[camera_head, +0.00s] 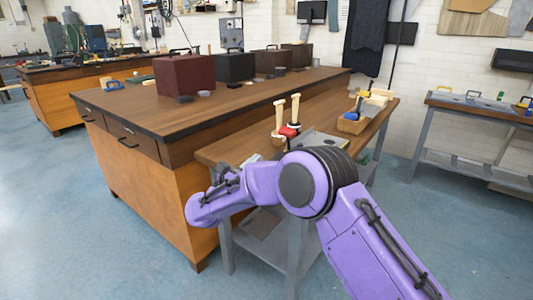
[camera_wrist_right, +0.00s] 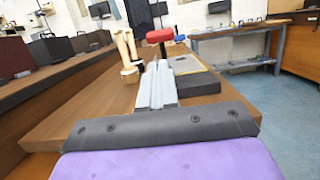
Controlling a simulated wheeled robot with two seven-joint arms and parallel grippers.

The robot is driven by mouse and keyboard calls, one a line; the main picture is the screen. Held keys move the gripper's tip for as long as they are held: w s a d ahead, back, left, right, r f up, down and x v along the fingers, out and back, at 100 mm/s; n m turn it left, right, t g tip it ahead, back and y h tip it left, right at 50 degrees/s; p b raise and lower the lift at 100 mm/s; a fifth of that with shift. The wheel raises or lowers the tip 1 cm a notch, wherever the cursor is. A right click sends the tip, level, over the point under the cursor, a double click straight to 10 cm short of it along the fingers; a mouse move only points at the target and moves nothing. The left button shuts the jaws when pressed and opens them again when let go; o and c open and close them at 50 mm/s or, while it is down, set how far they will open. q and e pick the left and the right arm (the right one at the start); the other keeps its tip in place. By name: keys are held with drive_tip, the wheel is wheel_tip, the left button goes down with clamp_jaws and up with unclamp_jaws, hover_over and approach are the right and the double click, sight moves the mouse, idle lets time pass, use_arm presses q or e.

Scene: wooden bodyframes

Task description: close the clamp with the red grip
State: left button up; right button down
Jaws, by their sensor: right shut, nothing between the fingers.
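The red grip (camera_head: 289,131) of the clamp shows in the head view on the low wooden bench, just beyond my arm. In the right wrist view the red grip (camera_wrist_right: 160,35) stands straight ahead, above and beyond the fingertips. My right gripper (camera_wrist_right: 157,68) is shut and empty, with its grey fingers pointing toward the clamp; I see no clear contact. The fingers hide much of the clamp's lower part. In the head view my purple right arm covers the bench's near part. My left gripper is not in view.
Wooden-handled tools (camera_wrist_right: 126,48) stand close left of the clamp. A grey plate (camera_wrist_right: 188,66) lies to its right. A wooden box (camera_head: 352,124) with tools stands farther along the bench. The higher workbench (camera_head: 230,104) rises on the left.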

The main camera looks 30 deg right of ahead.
drive_tip(key=p+x, duration=0.2)
drive_tip(key=x, duration=1.1)
drive_tip(key=shift+f, duration=0.1)
drive_tip(key=shift+w+d+r+b, duration=0.15)
drive_tip(key=shift+d+r+b, duration=0.15)
drive_tip(key=shift+d+b, duration=0.3)
drive_tip(key=shift+a+r+y, duration=0.2)
drive_tip(key=shift+r+y, duration=0.05)
drive_tip(key=shift+y, duration=0.05)
drive_tip(key=shift+d+r, duration=0.1)
drive_tip(key=b, duration=0.3)
approach(282, 134)
drive_tip(key=r+v, duration=0.1)
drive_tip(key=v, duration=0.5)
drive_tip(key=shift+s+f+n, duration=0.3)
drive_tip(key=shift+s, duration=0.2)
